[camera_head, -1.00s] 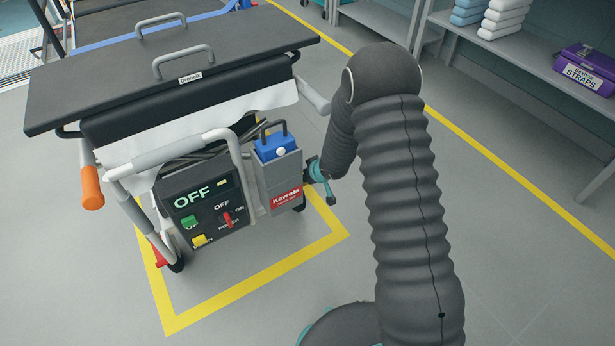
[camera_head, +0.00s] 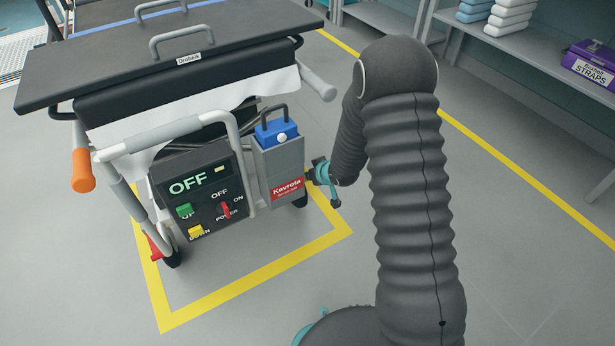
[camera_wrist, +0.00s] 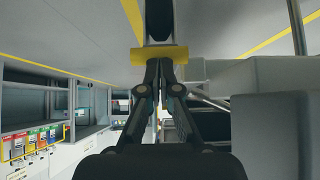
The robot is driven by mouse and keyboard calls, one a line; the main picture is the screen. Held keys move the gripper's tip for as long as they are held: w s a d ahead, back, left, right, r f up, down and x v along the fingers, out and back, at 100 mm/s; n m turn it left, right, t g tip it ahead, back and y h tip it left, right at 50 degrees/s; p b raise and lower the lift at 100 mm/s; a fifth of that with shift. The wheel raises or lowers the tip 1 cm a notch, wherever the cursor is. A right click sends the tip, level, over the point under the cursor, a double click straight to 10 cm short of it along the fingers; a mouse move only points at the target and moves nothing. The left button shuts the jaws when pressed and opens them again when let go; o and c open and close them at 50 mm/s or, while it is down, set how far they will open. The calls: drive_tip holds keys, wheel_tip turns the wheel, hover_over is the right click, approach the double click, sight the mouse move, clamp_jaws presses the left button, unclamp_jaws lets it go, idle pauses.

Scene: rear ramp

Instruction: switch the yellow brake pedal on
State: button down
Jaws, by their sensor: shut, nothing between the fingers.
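The yellow brake pedal (camera_wrist: 172,57) shows in the wrist view as a flat yellow bar at the upper middle, on a dark upright part (camera_wrist: 158,20). My gripper (camera_wrist: 158,64) is shut and empty, its fingertips right at the near edge of the pedal. I cannot tell whether they touch it. In the head view the wrist end of my arm is low at the right side of the wheeled trolley (camera_head: 110,78). The fingers and the yellow pedal are hidden there. A red pedal (camera_head: 157,248) shows at the trolley's lower left.
The trolley carries a control panel (camera_head: 205,195) reading OFF and a grey holder (camera_head: 283,172) with a blue unit (camera_head: 275,133), close to my wrist. Yellow floor lines (camera_head: 250,287) surround it. Shelves with a purple straps box (camera_head: 590,68) stand right. Floor in front is clear.

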drive_tip(key=shift+s+d+f+b, duration=0.15)
drive_tip(key=shift+s+f+b, duration=0.1)
drive_tip(key=shift+f+b, duration=0.5)
drive_tip(key=shift+s+d+f+b, duration=0.15)
drive_tip(key=shift+s+f+b, duration=0.25)
drive_tip(key=shift+f, duration=0.65)
drive_tip(key=shift+s+d+f+b, duration=0.15)
drive_tip(key=shift+f+b, duration=0.55)
drive_tip(key=shift+f, duration=0.2)
drive_tip(key=s+d+r+p, duration=0.3)
drive_tip(key=s+d+r, duration=0.2)
drive_tip(key=s+r, duration=0.2)
drive_tip(key=shift+s+d, duration=0.3)
drive_tip(key=shift+s, duration=0.95)
